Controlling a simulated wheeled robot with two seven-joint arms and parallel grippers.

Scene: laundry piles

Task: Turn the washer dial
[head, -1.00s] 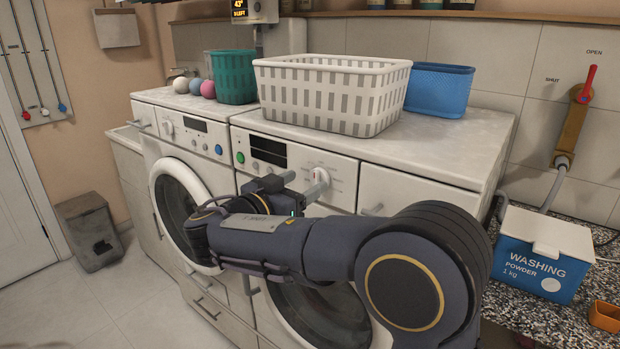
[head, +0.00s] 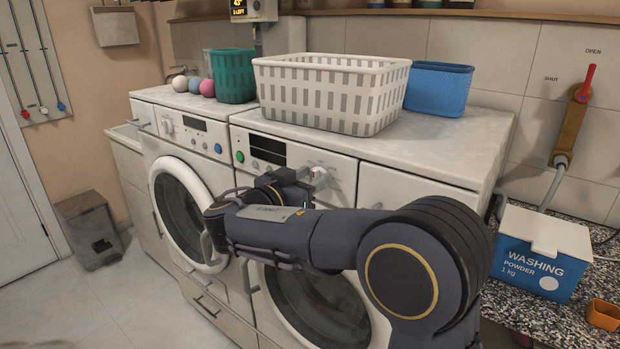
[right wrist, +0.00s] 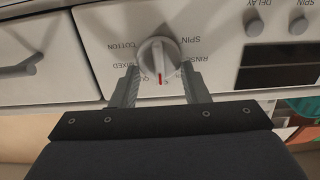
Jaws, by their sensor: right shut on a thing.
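The washer dial (head: 318,170) is a round light knob on the front panel of the right-hand washer. In the right wrist view the dial (right wrist: 157,56) has a raised grip bar, and its red mark points towards the lower edge, between partly hidden labels. My right gripper (head: 312,176) is at the panel, shut on the dial. In the right wrist view its two grey fingers (right wrist: 160,74) lie on either side of the dial's near part. The fingers hide part of the dial in the head view. My left gripper is not in view.
A white basket (head: 330,95), a teal basket (head: 234,75) and a blue basket (head: 438,90) stand on the washer tops. Green (head: 240,156) and blue buttons sit left of the dial. A washing powder box (head: 540,255) is at the right.

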